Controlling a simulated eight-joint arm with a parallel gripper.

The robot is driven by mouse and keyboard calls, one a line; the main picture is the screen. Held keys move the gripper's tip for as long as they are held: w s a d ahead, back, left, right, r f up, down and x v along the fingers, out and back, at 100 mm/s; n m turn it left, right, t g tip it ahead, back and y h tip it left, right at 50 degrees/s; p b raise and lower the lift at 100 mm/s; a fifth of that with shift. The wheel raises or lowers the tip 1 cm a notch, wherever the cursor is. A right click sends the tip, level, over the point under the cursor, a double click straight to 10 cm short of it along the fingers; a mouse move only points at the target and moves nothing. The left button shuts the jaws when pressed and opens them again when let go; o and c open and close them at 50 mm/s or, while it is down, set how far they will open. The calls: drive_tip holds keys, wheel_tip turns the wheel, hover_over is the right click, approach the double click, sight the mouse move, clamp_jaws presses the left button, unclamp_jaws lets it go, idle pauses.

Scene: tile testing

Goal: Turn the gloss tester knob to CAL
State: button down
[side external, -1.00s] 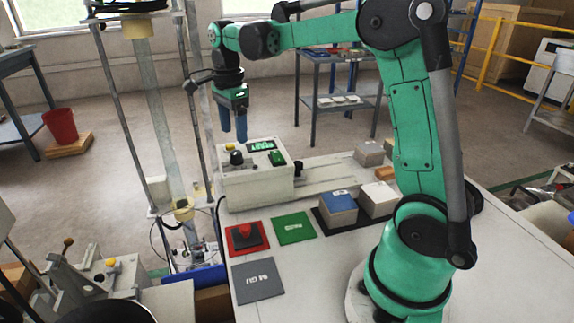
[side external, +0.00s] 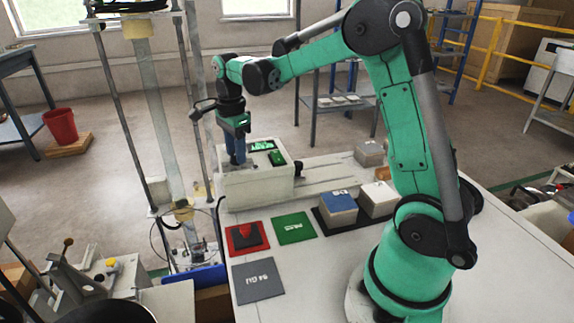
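The gloss tester (side external: 258,186) is a white box on the table, with a lit green display (side external: 261,145) and a green switch or button (side external: 277,159) on its sloped top. My gripper (side external: 237,160) points down with its blue fingers at the left part of the tester's top, where the dark knob sits. The fingers hide the knob, so its pointer and setting do not show. The two fingers look close together; I cannot tell whether they grip the knob or stand around it.
In front of the tester lie a red pad (side external: 247,237), a green pad (side external: 294,228) and a grey pad (side external: 258,280). A blue-topped block (side external: 339,208) and a white-topped block (side external: 378,199) stand on a dark tray. A grey block (side external: 369,153) is behind.

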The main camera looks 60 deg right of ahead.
drive_tip(key=shift+n, duration=0.4)
drive_tip(key=n, duration=1.3)
drive_tip(key=shift+n, duration=2)
drive_tip(key=shift+c, duration=2.4)
unclamp_jaws()
